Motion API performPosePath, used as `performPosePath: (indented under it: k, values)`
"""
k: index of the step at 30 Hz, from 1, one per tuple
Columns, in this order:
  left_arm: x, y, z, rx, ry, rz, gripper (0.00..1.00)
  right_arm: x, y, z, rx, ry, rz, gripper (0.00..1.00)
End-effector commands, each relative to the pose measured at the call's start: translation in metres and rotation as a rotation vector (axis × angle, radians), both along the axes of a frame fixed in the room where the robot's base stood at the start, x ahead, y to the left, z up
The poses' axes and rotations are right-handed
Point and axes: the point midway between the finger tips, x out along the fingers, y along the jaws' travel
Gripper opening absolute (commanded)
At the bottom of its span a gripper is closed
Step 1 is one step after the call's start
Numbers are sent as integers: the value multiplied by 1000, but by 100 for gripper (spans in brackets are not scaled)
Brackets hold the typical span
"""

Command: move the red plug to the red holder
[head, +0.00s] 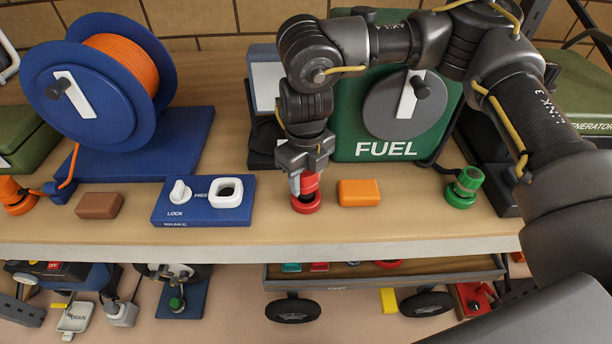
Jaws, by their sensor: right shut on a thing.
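My right gripper (305,168) points down over the middle of the wooden bench and is shut on the red plug (309,183). The gripper's fingers hide part of the plug. The red holder (306,206), a short round ring with a dark opening, sits on the bench right below the plug. The plug's lower end is at the holder's rim; I cannot tell whether it is inside the opening or just above it. My left gripper is not in view.
A blue brake panel (200,215) with a white knob and square ring stands left of the holder. An orange block (358,192) lies close on the right. A green plug-like fitting (464,188), a green fuel unit (385,150) and a blue reel (95,85) stand further off.

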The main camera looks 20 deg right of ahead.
Motion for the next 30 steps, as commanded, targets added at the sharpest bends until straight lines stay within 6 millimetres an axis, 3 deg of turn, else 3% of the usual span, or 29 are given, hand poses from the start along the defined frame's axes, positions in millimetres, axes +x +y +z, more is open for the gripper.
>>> performPosePath:
  k: [30]
  values:
    - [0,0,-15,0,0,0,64,0,0,-21,0,-1,0,19]
